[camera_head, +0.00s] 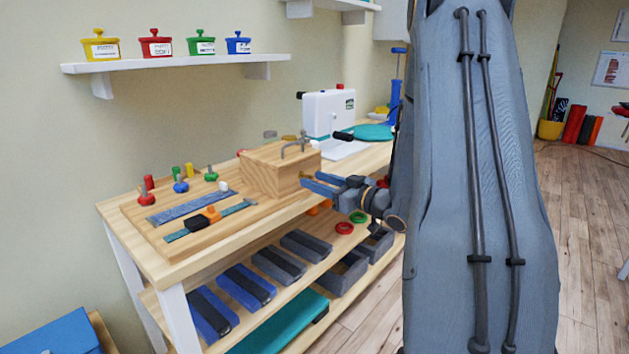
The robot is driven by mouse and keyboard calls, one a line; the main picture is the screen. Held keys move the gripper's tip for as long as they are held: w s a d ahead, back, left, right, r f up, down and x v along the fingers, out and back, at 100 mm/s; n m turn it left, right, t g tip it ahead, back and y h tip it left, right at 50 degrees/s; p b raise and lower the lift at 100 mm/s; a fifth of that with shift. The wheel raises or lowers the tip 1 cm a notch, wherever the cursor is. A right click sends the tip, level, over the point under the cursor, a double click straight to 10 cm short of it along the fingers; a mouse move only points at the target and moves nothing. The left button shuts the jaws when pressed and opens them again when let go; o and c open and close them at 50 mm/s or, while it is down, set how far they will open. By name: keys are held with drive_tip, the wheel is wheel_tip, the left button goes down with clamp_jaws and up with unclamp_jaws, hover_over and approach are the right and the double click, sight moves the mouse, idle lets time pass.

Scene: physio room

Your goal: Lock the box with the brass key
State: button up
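A light wooden box (272,178) stands at the right end of a wooden board on the workbench, with a grey metal lever or latch (294,146) on its top. My gripper (311,179), with two blue fingers, is at the box's right-hand face, its tips close to the wood. I cannot tell whether they touch it. The fingers look slightly apart, but whether a key is between them is too small to see. No brass key shows clearly. A small brass-coloured thing (289,137) lies behind the box, too small to identify.
The board (140,222) also bears coloured knobs, a blue strip (193,207) and a teal strap (184,234). A white device (328,112) and teal disc (369,132) stand behind the box. A wall shelf (180,64) holds putty pots. Weights lie on the lower shelf.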

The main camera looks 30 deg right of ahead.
drive_tip(key=shift+w+a, duration=0.25)
drive_tip(key=shift+w, duration=0.45)
clamp_jaws()
drive_tip(key=shift+n, duration=0.4)
drive_tip(key=shift+n+b, duration=4.15)
drive_tip(key=shift+n, duration=4.25)
